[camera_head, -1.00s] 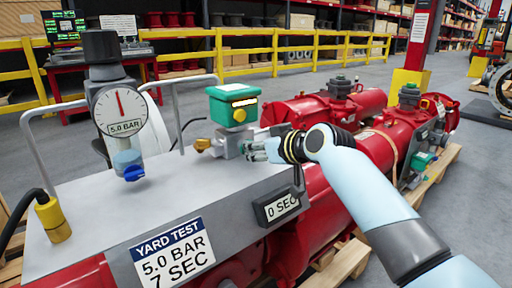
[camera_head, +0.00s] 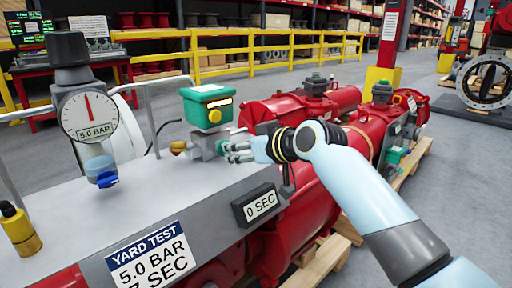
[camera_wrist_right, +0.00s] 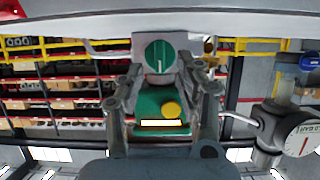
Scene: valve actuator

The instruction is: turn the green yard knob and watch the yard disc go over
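The green box (camera_head: 206,105) with a yellow disc (camera_head: 214,116) and a pale strip on its face stands on a grey valve block (camera_head: 205,146). In the right wrist view, the round green knob (camera_wrist_right: 158,56) has an upright white line, and the green box (camera_wrist_right: 160,118) and its yellow disc (camera_wrist_right: 171,110) show below it. My left gripper is not in view.
A gauge (camera_head: 88,116) labelled 5.0 BAR and its post stand at the left of the grey panel (camera_head: 140,200). A "0 SEC" display (camera_head: 261,204) is below my right gripper. Red actuators (camera_head: 330,105) lie on pallets behind my arm. A yellow rail (camera_head: 270,60) crosses the back.

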